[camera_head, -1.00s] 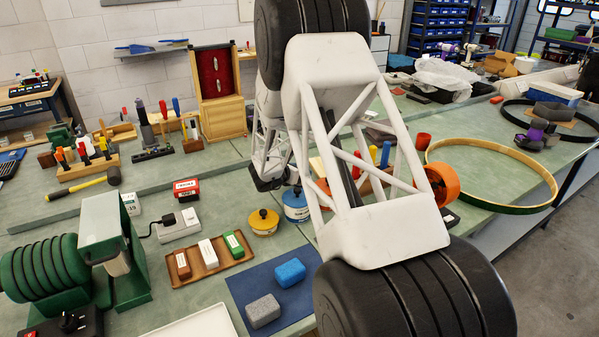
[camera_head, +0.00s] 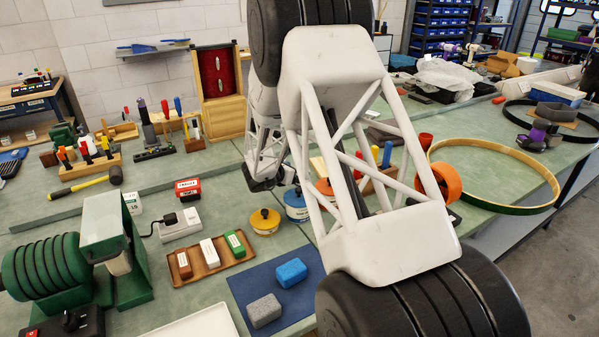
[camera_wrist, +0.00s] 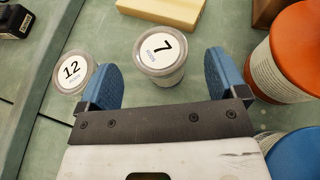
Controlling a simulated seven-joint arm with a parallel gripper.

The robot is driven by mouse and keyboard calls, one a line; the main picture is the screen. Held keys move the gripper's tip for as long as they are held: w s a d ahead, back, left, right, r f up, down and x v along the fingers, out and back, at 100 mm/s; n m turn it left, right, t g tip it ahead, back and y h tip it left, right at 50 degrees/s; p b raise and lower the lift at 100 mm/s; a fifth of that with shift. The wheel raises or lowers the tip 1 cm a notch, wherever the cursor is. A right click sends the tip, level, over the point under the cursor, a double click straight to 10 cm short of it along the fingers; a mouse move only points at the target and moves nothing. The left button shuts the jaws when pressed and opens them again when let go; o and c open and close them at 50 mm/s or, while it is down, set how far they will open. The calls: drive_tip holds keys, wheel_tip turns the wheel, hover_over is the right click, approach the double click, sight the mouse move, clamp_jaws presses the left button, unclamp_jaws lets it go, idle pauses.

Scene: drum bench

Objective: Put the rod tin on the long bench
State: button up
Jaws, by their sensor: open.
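My gripper (camera_wrist: 164,75) is open, with two blue-padded fingers. It also shows in the head view (camera_head: 262,178), low over the bench and partly behind my arm. In the wrist view a small tin with a white lid marked 7 (camera_wrist: 160,48) shows between the fingers, not gripped. A similar tin marked 12 (camera_wrist: 73,72) is just left of the left finger. The small print under the numbers is unreadable, so I cannot tell which is the rod tin. The green bench top (camera_head: 350,262) runs across the head view.
In the wrist view, a big orange-lidded tin (camera_wrist: 298,45) and a blue lid (camera_wrist: 295,155) are at the right, and a wooden block (camera_wrist: 165,10) lies beyond. In the head view, a yellow tin (camera_head: 264,222), blue tin (camera_head: 296,207) and wooden tray (camera_head: 211,262) crowd the front.

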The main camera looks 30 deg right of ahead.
drive_tip(key=v, duration=0.8)
drive_tip(key=shift+a+r, duration=0.1)
drive_tip(key=shift+a, duration=0.05)
idle(0.4)
drive_tip(key=a+r+n+t+y, duration=0.6)
drive_tip(key=a+r+n, duration=0.2)
drive_tip(key=r+n, duration=0.45)
drive_tip(key=s+a+r+n+y, duration=0.6)
drive_tip(key=s+a+n, duration=0.35)
drive_tip(key=n, duration=0.45)
drive_tip(key=s+a+r+n+g+y, duration=0.1)
drive_tip(key=s+a+n, duration=0.2)
drive_tip(key=s+n, duration=0.45)
drive_tip(key=s+a+r+n+g+y, duration=0.15)
drive_tip(key=s+n, duration=0.35)
drive_tip(key=s, duration=0.5)
drive_tip(key=s+d+f+n+g+h, duration=0.1)
drive_tip(key=s+n+g, duration=0.4)
drive_tip(key=s+n, duration=0.6)
drive_tip(key=s+f+h, duration=0.1)
drive_tip(key=s, duration=0.7)
drive_tip(key=shift+s, duration=0.25)
